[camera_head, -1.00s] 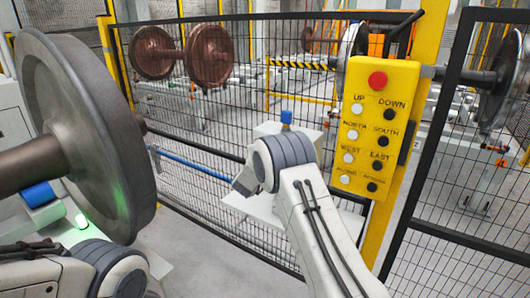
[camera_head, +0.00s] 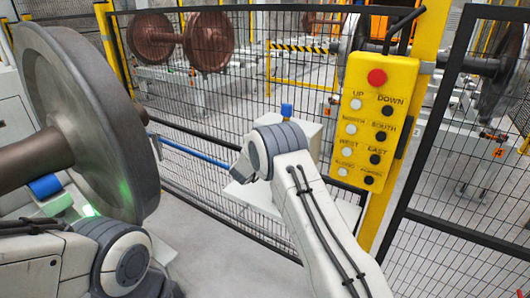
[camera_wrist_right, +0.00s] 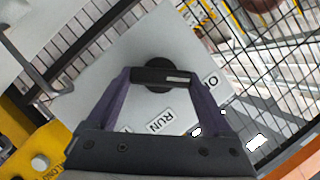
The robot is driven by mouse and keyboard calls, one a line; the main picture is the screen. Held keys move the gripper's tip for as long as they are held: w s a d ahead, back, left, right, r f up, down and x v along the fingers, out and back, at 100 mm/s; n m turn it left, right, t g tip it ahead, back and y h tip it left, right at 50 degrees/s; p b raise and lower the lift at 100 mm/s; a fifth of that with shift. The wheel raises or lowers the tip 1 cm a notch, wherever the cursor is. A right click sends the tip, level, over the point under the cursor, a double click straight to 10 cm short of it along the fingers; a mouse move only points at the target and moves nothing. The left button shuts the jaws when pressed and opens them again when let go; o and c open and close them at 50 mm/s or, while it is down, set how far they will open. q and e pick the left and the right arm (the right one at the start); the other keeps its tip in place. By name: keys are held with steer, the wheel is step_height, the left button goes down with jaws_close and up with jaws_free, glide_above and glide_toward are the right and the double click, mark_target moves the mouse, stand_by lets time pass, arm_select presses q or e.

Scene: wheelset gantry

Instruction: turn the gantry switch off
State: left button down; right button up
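The gantry switch shows in the right wrist view as a black bar handle (camera_wrist_right: 160,75) on a pale grey plate (camera_wrist_right: 90,95). A white mark is on the right end of the bar. A "RUN" label is below it; a partly hidden label starting with "O" is to its right. My right gripper (camera_wrist_right: 161,77) has its two purple fingers at the two ends of the bar, seemingly touching both. In the head view the right gripper is hidden behind my right wrist. My left gripper is out of sight; only its arm shows at lower left.
A yellow button pendant (camera_head: 375,120) with a red button hangs on a yellow post right of my right arm. A large grey wheel (camera_head: 95,120) stands close at left. Black mesh fencing (camera_head: 240,80) runs behind, with brown wheels (camera_head: 208,42) beyond it.

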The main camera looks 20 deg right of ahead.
steer(key=shift+o, duration=0.9)
steer(key=shift+s+a, duration=0.1)
steer(key=b+v, duration=0.2)
steer(key=v, duration=0.8)
steer(key=shift+s+a, duration=0.1)
steer(key=shift+a, duration=0.05)
